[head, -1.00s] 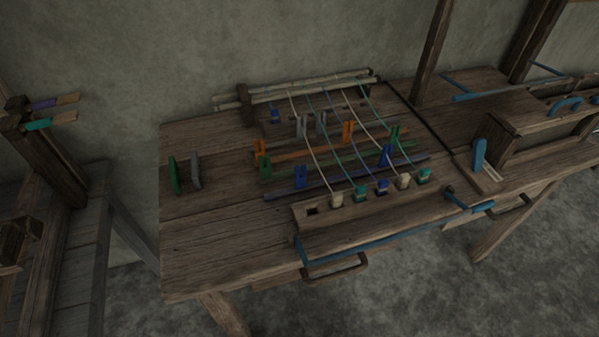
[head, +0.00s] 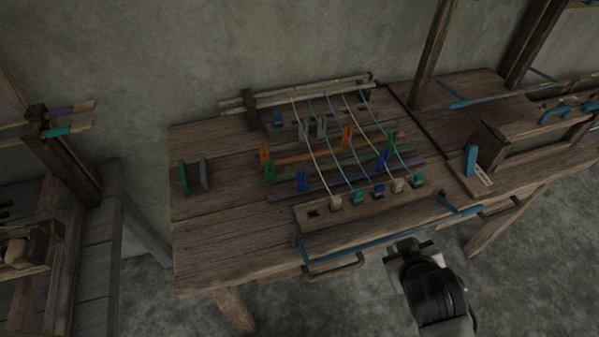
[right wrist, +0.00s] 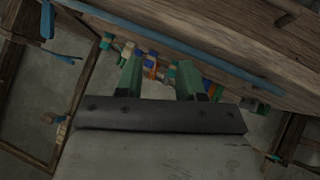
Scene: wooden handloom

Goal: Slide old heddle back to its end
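Several coloured heddle bars with upright clips lie across the loom table (head: 215,245): one with orange clips (head: 347,137), one with green clips (head: 269,174) and one with blue clips (head: 302,181). Grey clips (head: 303,130) stand behind them. I cannot tell which is the old heddle. Threads run over the bars from the back rods (head: 300,94) to coloured pegs on the front beam (head: 320,222). My right gripper (head: 409,247) is in front of the table edge, apart from the heddles. Its green fingers (right wrist: 158,78) are spread and empty in the right wrist view. My left gripper is out of view.
A blue rail (head: 380,238) and a wooden handle (head: 335,264) run along the table's front. A green plate (head: 184,177) and a grey plate (head: 205,173) stand at the table's left. The front left tabletop is clear. A wooden frame (head: 65,160) stands further left.

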